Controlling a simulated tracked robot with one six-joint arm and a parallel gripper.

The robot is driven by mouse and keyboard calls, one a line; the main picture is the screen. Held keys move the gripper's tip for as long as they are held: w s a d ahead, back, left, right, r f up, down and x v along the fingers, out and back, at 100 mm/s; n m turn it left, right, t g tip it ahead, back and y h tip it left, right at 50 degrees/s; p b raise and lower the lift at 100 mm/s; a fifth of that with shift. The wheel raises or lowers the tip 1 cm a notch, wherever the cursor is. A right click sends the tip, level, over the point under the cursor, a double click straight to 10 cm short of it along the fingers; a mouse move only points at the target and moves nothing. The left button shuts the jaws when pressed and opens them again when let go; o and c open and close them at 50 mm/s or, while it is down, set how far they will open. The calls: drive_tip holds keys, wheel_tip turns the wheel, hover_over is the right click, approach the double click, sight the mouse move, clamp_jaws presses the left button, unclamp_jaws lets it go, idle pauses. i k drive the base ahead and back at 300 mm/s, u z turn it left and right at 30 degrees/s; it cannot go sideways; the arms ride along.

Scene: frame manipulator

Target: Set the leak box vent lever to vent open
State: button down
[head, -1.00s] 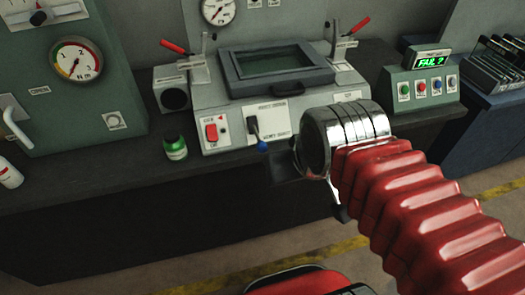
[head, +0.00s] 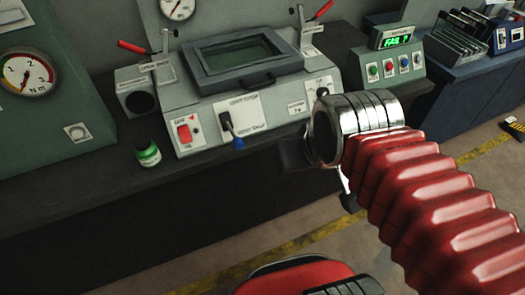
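The leak box (head: 277,113) is a pale grey cabinet with a dark framed window lid on top, standing on the dark bench. Its vent lever (head: 231,130) is on the sloped front; the blue knob (head: 238,143) hangs low, toward the front edge. The label plate around it is too small to read surely. My gripper (head: 320,178) is right of and in front of the lever, apart from it. Its two dark finger pieces show apart beyond my silver wrist, which hides part of them. Nothing shows between them.
Red-handled clamps (head: 132,48) rise at the box's sides. A green-display tester (head: 388,60) stands right. Floor in front is open.

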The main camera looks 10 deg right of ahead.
sight(238, 143)
drive_tip(key=z, duration=0.15)
drive_tip(key=k, duration=1.4)
drive_tip(key=u, duration=1.05)
drive_tip(key=i, duration=1)
